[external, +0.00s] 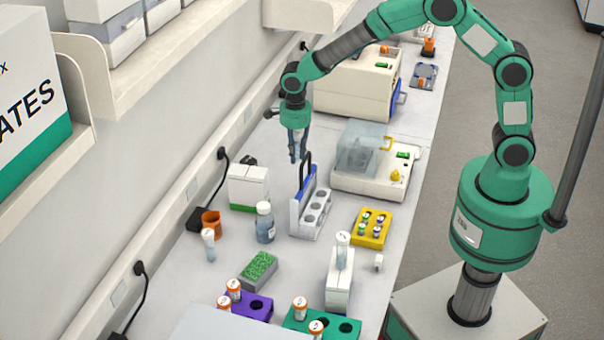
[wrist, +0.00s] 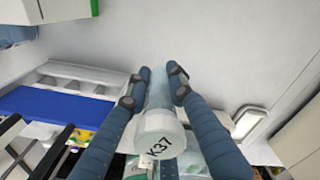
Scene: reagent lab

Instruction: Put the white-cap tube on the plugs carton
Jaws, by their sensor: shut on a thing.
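My gripper (external: 297,158) is shut on a white-cap tube in the wrist view (wrist: 160,85). The tube's cap reads K37 and faces the camera; its clear body lies between the fingers. In the external view my gripper hangs above the bench, behind the blue-and-white rack, and the tube is hard to make out there. A white carton with a green lower band (external: 248,187) stands near the wall, left of and nearer than my gripper. Its green-edged corner shows at the top left of the wrist view (wrist: 60,10). I cannot read whether it is the plugs carton.
A rack with a tall handle (external: 312,210) stands right of the carton. A bottle (external: 265,225), an orange cup (external: 211,222) and another white-capped tube (external: 208,243) stand nearby. A further white-capped tube (external: 342,250) is at a white box (external: 338,290). Bench instruments (external: 375,165) stand right.

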